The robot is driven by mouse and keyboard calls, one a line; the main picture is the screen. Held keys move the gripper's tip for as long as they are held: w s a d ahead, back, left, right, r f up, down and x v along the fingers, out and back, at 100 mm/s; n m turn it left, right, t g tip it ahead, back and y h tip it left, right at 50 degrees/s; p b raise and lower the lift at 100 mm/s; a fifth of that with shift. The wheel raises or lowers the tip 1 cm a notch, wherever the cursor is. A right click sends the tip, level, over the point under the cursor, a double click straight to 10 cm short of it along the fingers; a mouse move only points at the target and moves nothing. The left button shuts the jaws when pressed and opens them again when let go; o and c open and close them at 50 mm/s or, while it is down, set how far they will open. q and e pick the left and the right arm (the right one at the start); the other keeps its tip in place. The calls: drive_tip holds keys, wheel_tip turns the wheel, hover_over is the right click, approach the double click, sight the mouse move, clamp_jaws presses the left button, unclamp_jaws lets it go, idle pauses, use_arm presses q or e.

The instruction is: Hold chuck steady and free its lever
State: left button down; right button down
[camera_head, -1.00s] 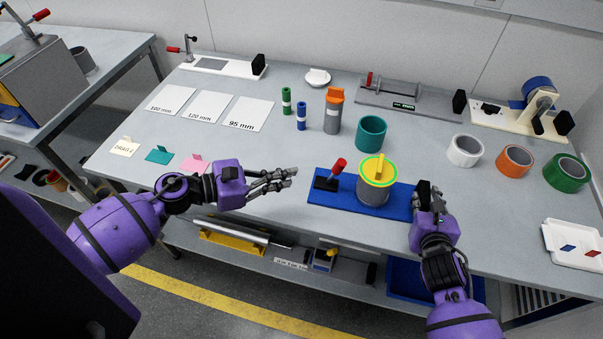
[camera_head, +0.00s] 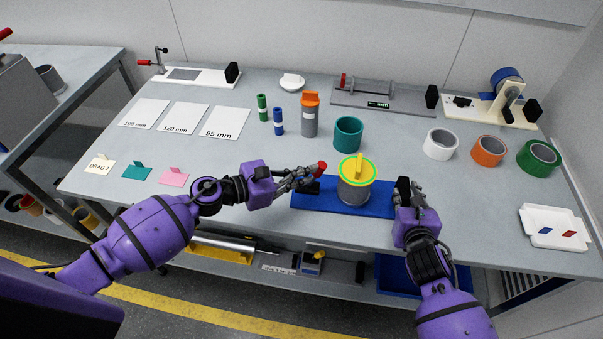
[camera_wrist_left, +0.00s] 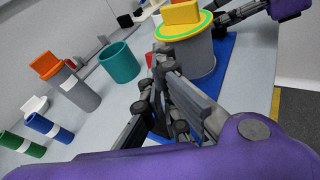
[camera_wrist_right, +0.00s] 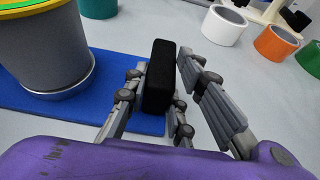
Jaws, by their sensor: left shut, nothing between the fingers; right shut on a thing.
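The chuck is a blue base plate (camera_head: 379,208) carrying a grey cylinder (camera_head: 354,193) with a yellow, green-ringed top (camera_head: 357,169). A lever with a red knob (camera_head: 321,168) stands at the plate's left end, and a black block (camera_head: 403,187) at its right end. My left gripper (camera_head: 312,176) is shut with nothing in it, its fingers beside the lever just below the red knob. In the left wrist view its fingers hide most of the lever. My right gripper (camera_wrist_right: 160,85) is shut on the black block, which also shows in the right wrist view (camera_wrist_right: 158,75).
Behind the chuck stand a teal ring (camera_head: 348,133) and an orange-capped grey cylinder (camera_head: 310,115). White (camera_head: 440,144), orange (camera_head: 488,150) and green (camera_head: 540,157) rings stand to the right. A white tray (camera_head: 548,239) lies at the right edge.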

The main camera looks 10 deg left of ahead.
drive_tip(key=shift+s+d+f, duration=0.1)
drive_tip(key=shift+s+f, duration=0.1)
drive_tip(key=shift+f, duration=0.25)
use_arm(q)
drive_tip(key=d, duration=0.2)
drive_tip(key=shift+d+f, duration=0.15)
drive_tip(key=shift+d, duration=0.2)
drive_tip(key=d+r+v, duration=0.1)
drive_tip(key=r+v, duration=0.1)
drive_tip(key=v, duration=1.1)
drive_tip(key=shift+s+a+r, duration=0.3)
drive_tip(key=shift+a+r, duration=0.05)
drive_tip(key=shift+r, duration=0.1)
use_arm(e)
drive_tip(key=c, duration=1.4)
unclamp_jaws()
drive_tip(key=shift+w+r, duration=0.15)
drive_tip(key=shift+r, duration=0.1)
